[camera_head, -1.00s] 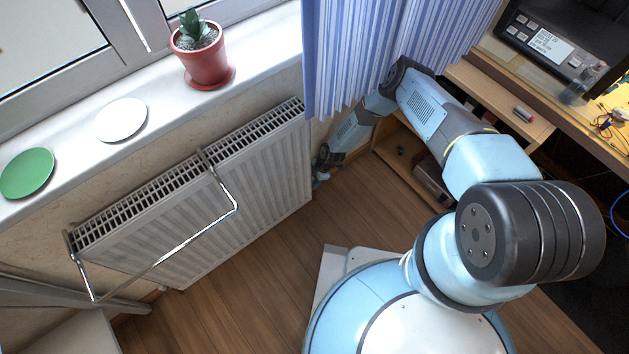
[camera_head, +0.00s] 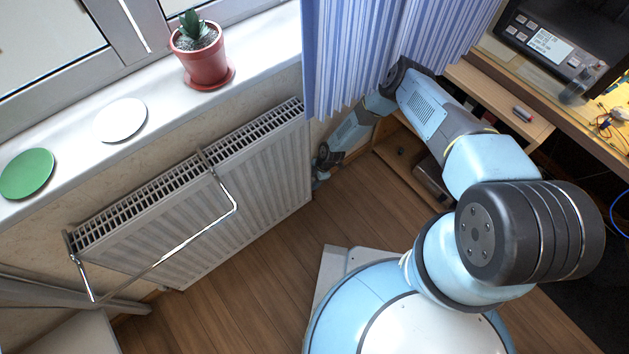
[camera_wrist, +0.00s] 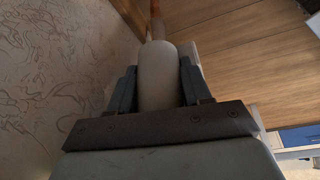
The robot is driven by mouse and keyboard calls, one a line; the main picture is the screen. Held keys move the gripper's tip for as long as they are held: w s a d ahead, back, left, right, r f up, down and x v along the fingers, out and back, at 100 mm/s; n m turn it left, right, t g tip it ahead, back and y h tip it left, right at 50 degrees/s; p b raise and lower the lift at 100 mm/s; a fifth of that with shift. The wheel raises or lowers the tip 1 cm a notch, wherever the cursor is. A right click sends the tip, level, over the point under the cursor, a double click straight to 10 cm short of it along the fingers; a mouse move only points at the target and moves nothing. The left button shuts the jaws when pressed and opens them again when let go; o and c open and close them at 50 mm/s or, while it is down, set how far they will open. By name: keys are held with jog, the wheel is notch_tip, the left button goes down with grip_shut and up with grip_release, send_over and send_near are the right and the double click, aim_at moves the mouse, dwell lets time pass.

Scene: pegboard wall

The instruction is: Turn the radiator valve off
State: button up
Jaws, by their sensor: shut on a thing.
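The radiator (camera_head: 205,205) hangs on the wall under the windowsill, with a metal towel rail on its front. In the wrist view, the pale, rounded valve knob (camera_wrist: 158,75) sits between the two dark fingers of my gripper (camera_wrist: 158,88). My gripper is shut on it, with a finger on each side. A pipe shows beyond the knob at the top. In the head view, my gripper (camera_head: 319,178) is low at the radiator's right end, near the floor. The valve itself is hidden there by my wrist. I cannot tell how far the knob is turned.
A blue striped curtain (camera_head: 350,60) hangs just above my forearm. A wooden desk (camera_head: 495,100) with shelves stands to the right of the arm. A potted plant (camera_head: 203,55) stands on the sill. The wooden floor (camera_head: 250,285) before the radiator is clear.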

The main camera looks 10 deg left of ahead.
jog(key=shift+s+a, duration=0.2)
jog(key=shift+s, duration=0.2)
jog(key=shift+s+d+n+g+h, duration=0.1)
jog(key=shift+n+g+h, duration=0.25)
jog(key=shift+n, duration=0.75)
jog(key=shift+s+n+g+h, duration=0.1)
jog(key=shift+n+g+h, duration=0.2)
jog(key=shift+n, duration=0.8)
jog(key=shift+w+n, duration=0.1)
jog(key=shift+n, duration=0.2)
jog(key=shift+w+d, duration=0.1)
jog(key=o, duration=0.7)
jog(key=shift+w+d, duration=0.1)
jog(key=shift+w, duration=0.15)
